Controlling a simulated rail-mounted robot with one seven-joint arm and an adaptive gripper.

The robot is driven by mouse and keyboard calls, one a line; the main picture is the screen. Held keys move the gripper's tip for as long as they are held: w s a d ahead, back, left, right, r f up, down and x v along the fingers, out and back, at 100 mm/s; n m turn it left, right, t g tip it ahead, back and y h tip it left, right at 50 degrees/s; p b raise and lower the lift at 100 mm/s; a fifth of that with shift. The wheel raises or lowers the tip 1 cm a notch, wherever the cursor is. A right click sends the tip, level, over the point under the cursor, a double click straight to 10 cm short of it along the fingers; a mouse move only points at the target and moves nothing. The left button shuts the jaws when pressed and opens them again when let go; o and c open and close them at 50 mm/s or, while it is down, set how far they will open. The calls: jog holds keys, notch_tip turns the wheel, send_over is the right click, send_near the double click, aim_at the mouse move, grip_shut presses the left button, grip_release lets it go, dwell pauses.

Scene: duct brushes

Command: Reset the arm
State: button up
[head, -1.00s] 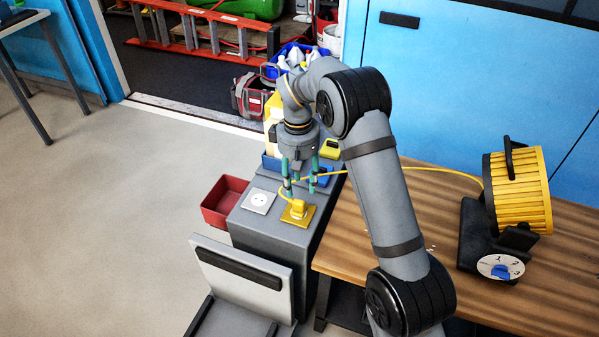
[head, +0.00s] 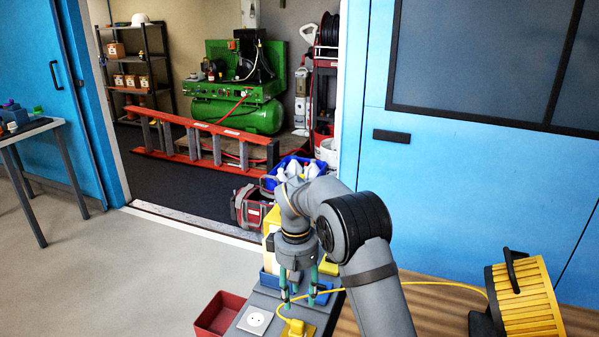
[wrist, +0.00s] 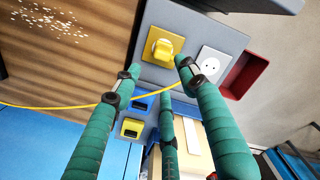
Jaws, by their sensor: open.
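My gripper (head: 299,301) has green fingers that are spread apart, with nothing between them. It points down above the grey cabinet top, close to a yellow plug. In the wrist view the fingertips of my gripper (wrist: 160,72) lie near the plug, apart from it as far as I can tell. The yellow plug (wrist: 165,46) sits in a yellow socket plate (wrist: 150,53), with a yellow cable leading off it. The plug also shows at the bottom of the head view (head: 296,326). My upper arm fills the lower middle of the head view.
A white socket plate (head: 255,320) lies beside the yellow one. A red bin (head: 219,313) stands left of the cabinet. A yellow cable reel (head: 525,300) stands on the wooden bench at right. Blue and yellow blocks (wrist: 133,127) are near the fingers.

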aim_at(299, 323)
notch_tip(299, 323, down, 11)
jog(key=shift+d+f, duration=0.1)
jog(key=shift+f, duration=0.05)
dwell(0.5)
notch_tip(299, 323, up, 11)
notch_tip(299, 323, down, 11)
jog(key=shift+s+r, duration=0.1)
jog(key=shift+s, duration=0.05)
notch_tip(299, 323, up, 7)
jog(key=p, duration=0.5)
jog(key=shift+p, duration=0.35)
